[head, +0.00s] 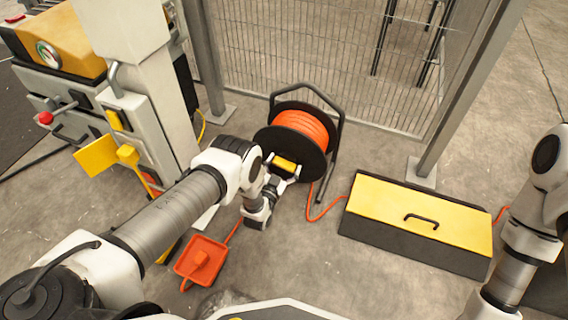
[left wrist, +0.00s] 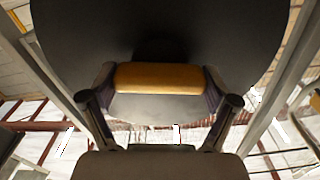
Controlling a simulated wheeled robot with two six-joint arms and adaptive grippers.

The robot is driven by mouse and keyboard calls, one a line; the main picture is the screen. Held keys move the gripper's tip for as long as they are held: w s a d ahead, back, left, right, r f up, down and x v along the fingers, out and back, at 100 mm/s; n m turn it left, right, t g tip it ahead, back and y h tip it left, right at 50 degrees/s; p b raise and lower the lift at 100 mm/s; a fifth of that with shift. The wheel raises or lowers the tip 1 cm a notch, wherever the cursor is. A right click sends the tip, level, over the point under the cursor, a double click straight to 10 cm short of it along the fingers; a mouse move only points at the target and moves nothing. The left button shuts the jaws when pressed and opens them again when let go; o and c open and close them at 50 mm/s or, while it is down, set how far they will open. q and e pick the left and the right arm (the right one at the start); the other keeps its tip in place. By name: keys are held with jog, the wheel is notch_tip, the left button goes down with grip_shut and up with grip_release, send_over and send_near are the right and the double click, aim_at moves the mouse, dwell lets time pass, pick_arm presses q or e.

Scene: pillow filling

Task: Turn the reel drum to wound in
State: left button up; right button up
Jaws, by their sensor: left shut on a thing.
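The reel drum (head: 303,127) has black round flanges, carries wound orange hose and stands in a dark tubular frame. Its yellow crank handle (head: 285,163) is low on the near flange. My left gripper (head: 283,169) is shut on the crank handle. In the left wrist view the handle (left wrist: 158,77) lies crosswise between the two fingers, with the dark flange (left wrist: 80,35) behind it. The far side of the drum is hidden. My right arm shows at the right edge of the head view, but its gripper is out of view.
A yellow-topped dark box (head: 380,205) stands right of the reel, with orange hose (head: 322,212) on the floor between them. An orange tray (head: 201,262) lies in front. A mesh fence (head: 330,50) stands behind, and a white machine (head: 150,110) at left.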

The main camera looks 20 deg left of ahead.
pick_arm(q)
jog(key=m, duration=0.5)
jog(key=shift+f+m, duration=0.1)
jog(key=shift+m, duration=0.2)
jog(key=m, duration=0.6)
jog(key=shift+d+f+p, duration=0.1)
jog(key=shift+d+p, duration=0.05)
jog(key=shift+p, duration=0.15)
jog(key=m, duration=0.6)
jog(key=shift+f+m, duration=0.1)
jog(key=shift+m, duration=0.2)
jog(key=m, duration=0.5)
jog(key=shift+m, duration=0.3)
jog(key=o, duration=1.4)
jog(key=shift+o, duration=0.2)
jog(key=shift+s, duration=0.1)
